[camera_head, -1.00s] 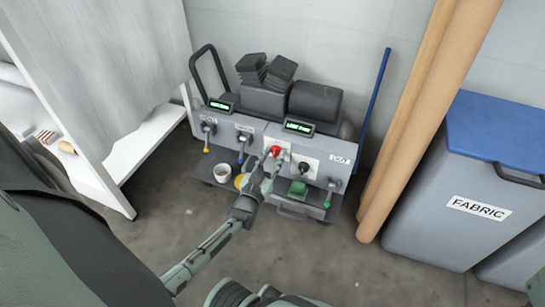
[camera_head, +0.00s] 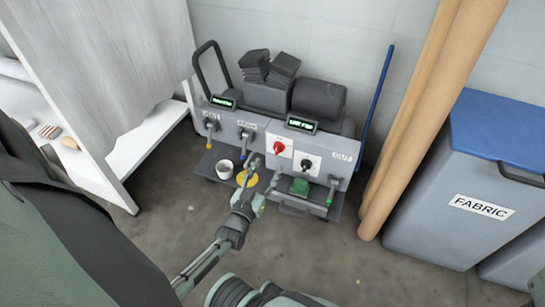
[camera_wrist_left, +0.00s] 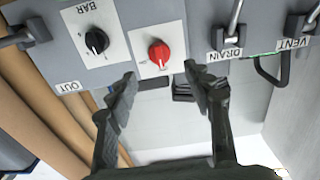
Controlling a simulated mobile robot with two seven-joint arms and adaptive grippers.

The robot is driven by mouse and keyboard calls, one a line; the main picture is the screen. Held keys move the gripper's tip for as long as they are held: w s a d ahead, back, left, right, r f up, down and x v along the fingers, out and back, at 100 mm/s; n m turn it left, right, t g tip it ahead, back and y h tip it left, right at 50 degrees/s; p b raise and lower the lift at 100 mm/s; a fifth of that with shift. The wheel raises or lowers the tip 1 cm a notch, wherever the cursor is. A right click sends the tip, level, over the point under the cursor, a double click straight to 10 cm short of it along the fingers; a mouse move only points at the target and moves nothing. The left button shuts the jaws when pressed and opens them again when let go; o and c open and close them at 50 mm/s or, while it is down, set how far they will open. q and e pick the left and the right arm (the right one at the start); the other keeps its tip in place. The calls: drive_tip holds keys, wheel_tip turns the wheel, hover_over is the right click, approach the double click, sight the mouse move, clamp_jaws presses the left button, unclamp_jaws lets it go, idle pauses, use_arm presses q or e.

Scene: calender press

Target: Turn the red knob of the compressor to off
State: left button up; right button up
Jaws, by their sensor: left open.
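The compressor (camera_head: 225,122) stands against the wall with a grey front panel. Its red knob (camera_head: 279,147) sits on a white plate in the middle of the panel; it also shows in the left wrist view (camera_wrist_left: 159,53), where its white pointer line is seen at a tilt. My left gripper (camera_head: 264,170) is below and in front of the knob, open and empty. In the left wrist view my left gripper's fingers (camera_wrist_left: 165,85) are spread apart, with the knob beyond them and not touched. My right gripper is not in view.
A black knob (camera_head: 307,164) is right of the red one. Levers marked DRAIN (camera_wrist_left: 231,30) and OUT flank the knobs. A white cup (camera_head: 224,169), a yellow disc and a green block (camera_head: 299,186) sit on the lower shelf. Brown rolls (camera_head: 410,130) and a fabric bin (camera_head: 470,190) stand at the right.

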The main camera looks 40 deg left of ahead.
use_arm(q)
drive_tip(key=v, duration=0.5)
idle(0.5)
